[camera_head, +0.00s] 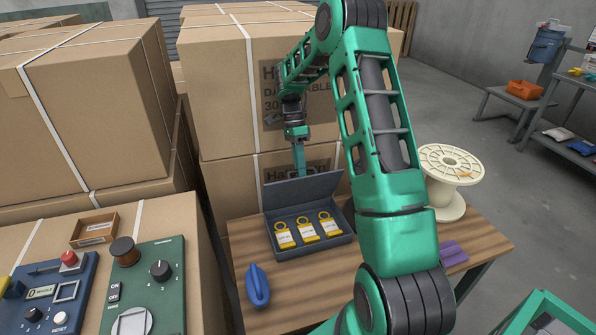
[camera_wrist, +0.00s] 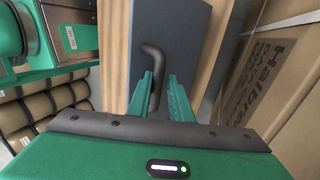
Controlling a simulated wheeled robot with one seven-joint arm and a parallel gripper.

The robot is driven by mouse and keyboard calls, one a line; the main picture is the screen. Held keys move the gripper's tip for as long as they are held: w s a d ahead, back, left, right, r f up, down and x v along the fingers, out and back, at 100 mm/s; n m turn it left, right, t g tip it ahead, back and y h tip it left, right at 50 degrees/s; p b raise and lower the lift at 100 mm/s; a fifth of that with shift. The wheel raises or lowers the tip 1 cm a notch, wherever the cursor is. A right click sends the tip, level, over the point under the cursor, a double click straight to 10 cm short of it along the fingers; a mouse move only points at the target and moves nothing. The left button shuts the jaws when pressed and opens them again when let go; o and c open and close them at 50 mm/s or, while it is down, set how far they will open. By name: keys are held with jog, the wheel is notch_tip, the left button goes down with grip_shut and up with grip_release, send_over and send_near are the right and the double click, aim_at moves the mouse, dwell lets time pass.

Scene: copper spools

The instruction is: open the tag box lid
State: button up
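The dark grey tag box (camera_head: 318,245) sits on the wooden table with three yellow tags (camera_head: 307,228) inside. Its lid (camera_head: 300,190) stands raised along the back edge, so the inside shows. My gripper (camera_head: 299,172) points down at the lid's upper edge; its fingertips are partly hidden there. In the wrist view, my gripper (camera_wrist: 160,85) has its two green fingers apart, on either side of a dark bent handle (camera_wrist: 154,62). The handle lies in front of a flat grey-blue surface, likely the lid. I see a small gap beside the handle, nearer the right finger.
Stacked cartons (camera_head: 225,110) rise close behind and left of the table (camera_head: 490,240). A cream spool (camera_head: 440,195) stands at the table's right, and a blue object (camera_head: 257,285) lies at front left. A green control panel (camera_head: 145,290) is further left. My arm hides the table's middle right.

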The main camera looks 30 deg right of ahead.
jog(key=shift+s+r, duration=0.2)
jog(key=shift+r, duration=0.05)
jog(key=r, duration=0.3)
jog(key=shift+w+r, duration=0.2)
jog(key=s+a+r, duration=0.3)
jog(key=a+r, duration=0.4)
jog(key=a, duration=0.4)
jog(key=shift+a, duration=0.15)
jog(key=shift+r, duration=0.1)
jog(key=s+d+r+n+t+h, duration=0.15)
jog(key=s+d+r+n, duration=0.3)
jog(key=s, duration=0.45)
jog(key=s+d+n+t, duration=0.2)
jog(key=s+n, duration=0.7)
jog(key=s, duration=1.3)
jog(key=shift+s+n+t, duration=0.15)
jog(key=shift+n+t, duration=0.2)
jog(key=shift+t, duration=0.3)
jog(key=shift+s+a, duration=0.1)
jog(key=shift+s, duration=0.15)
jog(key=shift+c, duration=0.9)
jog(key=shift+s+a+f+n, duration=0.1)
jog(key=shift+s+f+n, duration=0.05)
jog(key=shift+n, duration=0.15)
grip_shut()
